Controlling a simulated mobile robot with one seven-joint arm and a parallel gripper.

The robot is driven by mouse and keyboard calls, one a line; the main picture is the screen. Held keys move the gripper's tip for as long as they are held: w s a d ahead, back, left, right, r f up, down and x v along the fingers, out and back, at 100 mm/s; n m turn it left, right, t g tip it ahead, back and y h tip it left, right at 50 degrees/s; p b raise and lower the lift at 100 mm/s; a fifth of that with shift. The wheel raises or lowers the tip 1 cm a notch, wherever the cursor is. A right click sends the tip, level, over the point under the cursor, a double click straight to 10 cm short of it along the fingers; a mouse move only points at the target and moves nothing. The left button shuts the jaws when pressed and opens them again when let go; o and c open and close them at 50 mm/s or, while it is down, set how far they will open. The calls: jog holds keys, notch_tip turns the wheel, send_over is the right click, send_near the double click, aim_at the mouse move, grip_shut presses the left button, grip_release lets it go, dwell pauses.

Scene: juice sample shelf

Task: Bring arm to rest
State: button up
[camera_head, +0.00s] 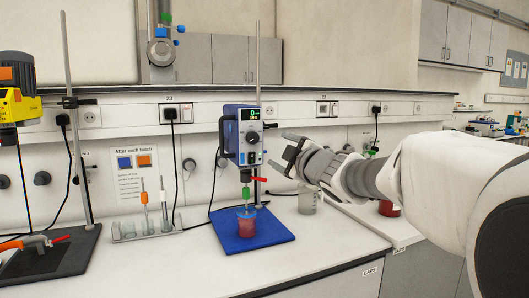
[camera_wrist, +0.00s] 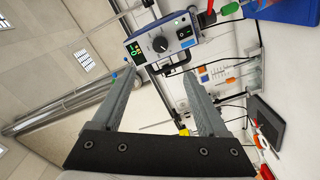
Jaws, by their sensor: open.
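My gripper (camera_head: 284,156) is at the end of my arm, which reaches in from the right in the head view. It is open and empty, held in the air to the right of the blue stirrer unit (camera_head: 245,134). In the wrist view both fingers of my gripper (camera_wrist: 164,85) are spread apart with nothing between them. The stirrer unit with its lit green display also shows beyond the fingers in the wrist view (camera_wrist: 160,42).
A red cup (camera_head: 246,222) stands on the blue base (camera_head: 262,240) under the stirrer. A grey mug (camera_head: 307,201) stands below my gripper. A rack (camera_head: 150,230) holds upright tools. A yellow device (camera_head: 17,90) hangs at left. The counter front (camera_head: 200,275) is clear.

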dwell(0.4)
jog(key=s+d+r+m+g+h+p, duration=0.1)
jog(key=s+d+m+g+h+p, duration=0.1)
jog(key=s+d+m+h+p, duration=0.4)
jog(key=s+a+f+m+g+p, duration=0.1)
jog(key=s+f+m+g, duration=0.3)
jog(key=s, duration=1.1)
jog(key=s+a+f+m+g+p, duration=0.1)
jog(key=s+f+m+g+p, duration=0.3)
jog(key=s+f, duration=0.4)
jog(key=s+m+g, duration=0.1)
jog(key=s, duration=0.6)
jog(key=shift+s+f+m+g+y, duration=0.2)
jog(key=shift+m+g+y, duration=0.1)
jog(key=shift+y, duration=0.1)
